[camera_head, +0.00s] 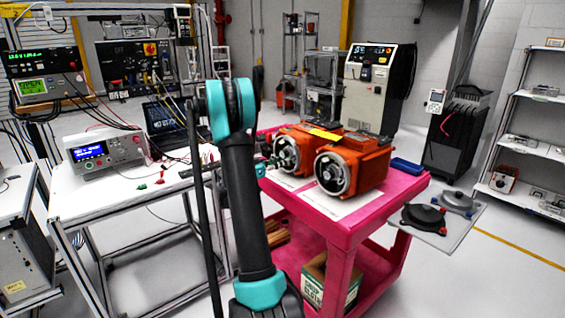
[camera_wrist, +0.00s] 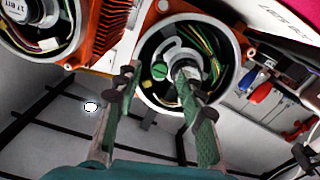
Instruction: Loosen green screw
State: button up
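The green screw (camera_wrist: 159,71) shows in the wrist view inside the round open end of an orange servo motor (camera_wrist: 147,93), left of its central shaft. My gripper (camera_wrist: 156,78) is open, with one finger to the left of the screw and the other to the right, near the shaft and wires. The fingers look apart from the screw, but their depth to it is hard to judge. In the head view two orange motors, a left one (camera_head: 308,140) and a right one (camera_head: 372,166), stand on the pink cart. My arm hides much of my gripper there.
The pink cart (camera_head: 345,228) stands close beside my arm. A white table (camera_head: 120,205) with a power supply (camera_head: 104,151) and small clips is on the left. Green and yellow wires (camera_wrist: 207,50) run inside the motor opening. A second motor (camera_wrist: 92,40) is close by on the left.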

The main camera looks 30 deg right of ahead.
jog(key=shift+d, duration=0.85)
jog(key=shift+c, duration=0.2)
grip_shut()
jog(key=shift+n, duration=0.3)
jog(key=shift+n, duration=7.5)
